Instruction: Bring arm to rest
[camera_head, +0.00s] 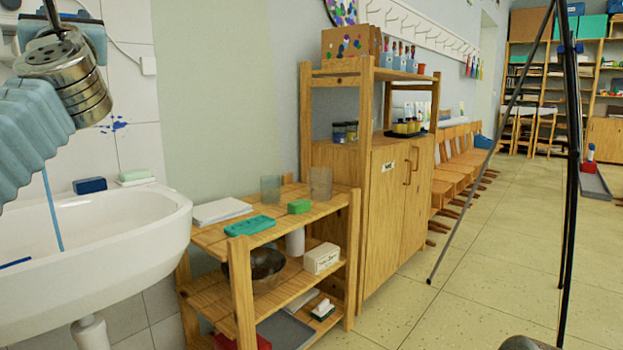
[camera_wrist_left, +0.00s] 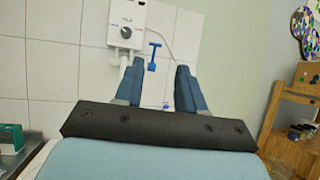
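My left arm comes in at the upper left of the head view, raised above the white sink (camera_head: 110,235). Its light blue link and silver wrist joint partly cover the view of the gripper there. In the left wrist view my left gripper (camera_wrist_left: 158,80) has its two blue fingers wide apart with nothing between them. It faces the tiled wall and a white water heater (camera_wrist_left: 128,24). My right gripper is in neither view.
A low wooden shelf (camera_head: 205,240) stands right of the sink, with glasses, paper and a green case (camera_head: 250,226). A wooden cabinet (camera_head: 385,220) stands beyond it. Thin black legs of a stand (camera_head: 567,200) rise at the right. Floor (camera_head: 480,270) between is clear.

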